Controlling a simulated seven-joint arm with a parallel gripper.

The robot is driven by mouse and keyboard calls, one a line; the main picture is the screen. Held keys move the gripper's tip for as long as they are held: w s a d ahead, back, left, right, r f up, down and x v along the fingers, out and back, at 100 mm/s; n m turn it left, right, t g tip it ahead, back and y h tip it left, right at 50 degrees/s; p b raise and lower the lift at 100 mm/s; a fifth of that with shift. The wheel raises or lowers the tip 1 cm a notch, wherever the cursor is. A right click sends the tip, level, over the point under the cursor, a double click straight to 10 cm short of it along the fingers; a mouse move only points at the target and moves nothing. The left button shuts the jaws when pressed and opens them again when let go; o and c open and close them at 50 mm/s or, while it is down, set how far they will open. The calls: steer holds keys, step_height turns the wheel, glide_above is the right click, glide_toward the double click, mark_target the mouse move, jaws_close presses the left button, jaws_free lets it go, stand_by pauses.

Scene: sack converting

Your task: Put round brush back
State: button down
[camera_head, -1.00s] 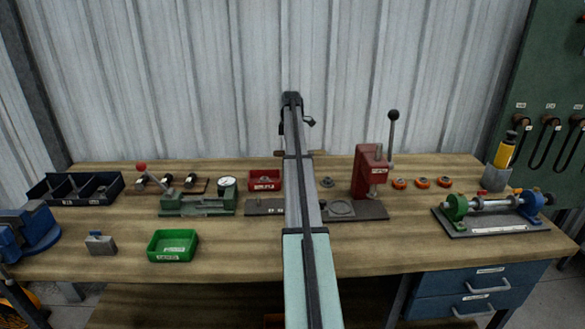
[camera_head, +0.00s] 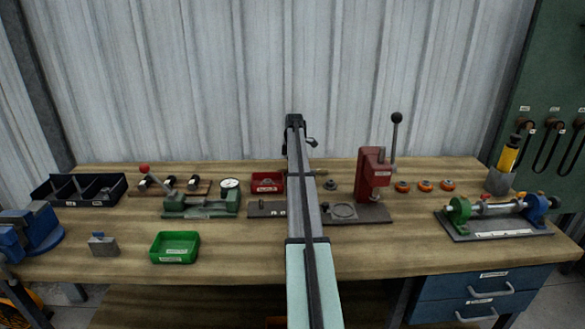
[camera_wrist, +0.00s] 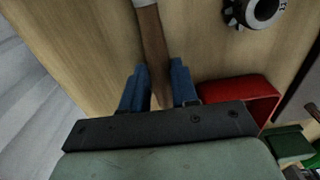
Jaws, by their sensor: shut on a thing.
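The round brush shows in the wrist view as a wooden handle (camera_wrist: 152,38) with a pale metal collar at the top edge; its bristles are out of frame. My gripper (camera_wrist: 160,86) has its two blue fingers on either side of the handle and is shut on it. The wooden bench top shows beneath. In the head view my own arm hides the gripper and most of the brush; a small piece that may be its end (camera_head: 320,172) shows just right of the arm, near the back of the bench.
A red bin (camera_wrist: 262,92) is close to the right finger. A dark toothed ring (camera_wrist: 252,10) lies at upper right in the wrist view. The red lever press (camera_head: 372,180) stands right of my arm, a dial-gauge fixture (camera_head: 200,206) left. The front bench strip is mostly clear.

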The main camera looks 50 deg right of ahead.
steer(key=c, duration=0.9)
jaws_free()
steer(key=shift+f, duration=0.1)
steer(key=shift+o, duration=0.2)
step_height(320, 180, up, 12)
steer(key=shift+s+d, duration=0.15)
